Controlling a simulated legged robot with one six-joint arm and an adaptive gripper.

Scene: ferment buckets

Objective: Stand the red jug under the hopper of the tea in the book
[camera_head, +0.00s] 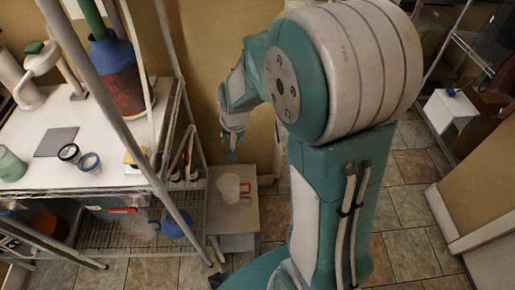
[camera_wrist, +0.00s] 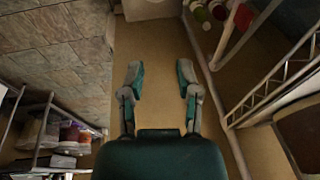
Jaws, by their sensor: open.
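A pale, see-through jug with a red handle (camera_head: 230,188) stands upright on a small low stand (camera_head: 217,222) at the right end of the shelving, in the head view. My gripper (camera_head: 232,155) hangs above it, apart from it, with its fingers pointing down. In the wrist view my gripper (camera_wrist: 161,75) is open, with nothing between the two fingers. On the worktop a bucket with a blue upper part and dark red lower part (camera_head: 117,80) has a green tube in its top. I cannot tell which thing is the hopper, and no book is clearly seen.
The white worktop (camera_head: 28,172) carries a dark flat square (camera_head: 56,142), two small round pots (camera_head: 88,162) and a green cup (camera_head: 10,164). A wire shelf (camera_head: 128,237) below holds several items. A slanted metal post (camera_head: 110,100) crosses before the worktop. Tiled floor (camera_head: 395,200) lies to the right.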

